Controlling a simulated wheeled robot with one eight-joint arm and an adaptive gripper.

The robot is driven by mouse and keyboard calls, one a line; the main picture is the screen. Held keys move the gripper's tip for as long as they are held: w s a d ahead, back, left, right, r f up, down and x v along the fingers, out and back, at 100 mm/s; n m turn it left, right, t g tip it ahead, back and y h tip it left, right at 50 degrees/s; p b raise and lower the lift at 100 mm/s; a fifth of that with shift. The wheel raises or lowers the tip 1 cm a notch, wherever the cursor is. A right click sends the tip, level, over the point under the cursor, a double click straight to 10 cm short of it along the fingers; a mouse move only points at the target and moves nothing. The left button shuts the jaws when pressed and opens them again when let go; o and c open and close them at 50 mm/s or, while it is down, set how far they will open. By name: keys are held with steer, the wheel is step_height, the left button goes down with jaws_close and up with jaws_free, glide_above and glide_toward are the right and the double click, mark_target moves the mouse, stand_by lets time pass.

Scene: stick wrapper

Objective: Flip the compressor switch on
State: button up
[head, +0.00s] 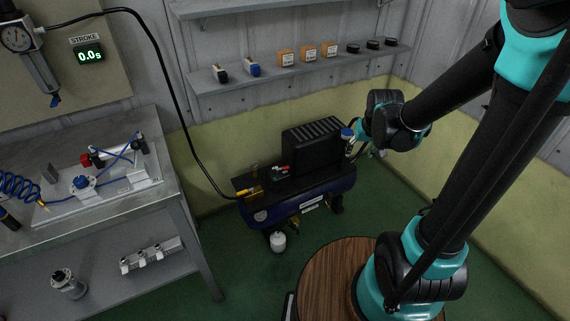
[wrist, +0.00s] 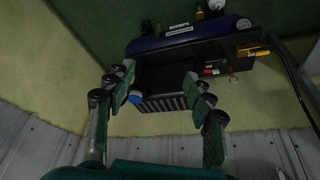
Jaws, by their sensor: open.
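The compressor has a dark blue tank (head: 312,203) and a black ribbed housing (head: 312,143) on top. It stands on the floor by the back wall. A small red part (head: 284,168), which looks like the switch, sits on a dark box left of the housing; it also shows in the wrist view (wrist: 209,71). My gripper (wrist: 160,75) is open and empty, its fingers either side of the ribbed housing in the wrist view. A blue-capped part (head: 347,133) is beside the left finger in that view. In the head view the fingertips are hard to make out at the compressor's right end.
A black hose (head: 165,75) runs from the wall regulator to a yellow fitting (head: 249,191) on the compressor. A workbench (head: 181,185) stands at left. A shelf (head: 290,76) with small parts hangs above.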

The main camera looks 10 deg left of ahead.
steer(key=w+a+f+n, duration=0.2)
steer(key=w+a+f, duration=0.3)
steer(key=w+a, duration=0.7)
steer(key=n+y, duration=0.1)
glide_toward(286, 167)
steer(key=x, duration=0.5)
steer(key=w+a+x, duration=0.1)
steer(key=x, duration=0.2)
steer(key=shift+w+r, duration=0.1)
steer(key=shift+r, duration=0.05)
steer(key=c, duration=1.2)
steer(key=shift+o, duration=0.2)
steer(key=shift+w+a+n+g+y, duration=0.1)
steer(key=shift+w+n+g+y, duration=0.2)
steer(key=shift+n, duration=0.5)
steer(key=shift+w+a+n+g+y, duration=0.2)
steer(key=shift+n+y, duration=0.1)
steer(key=shift+n, duration=0.5)
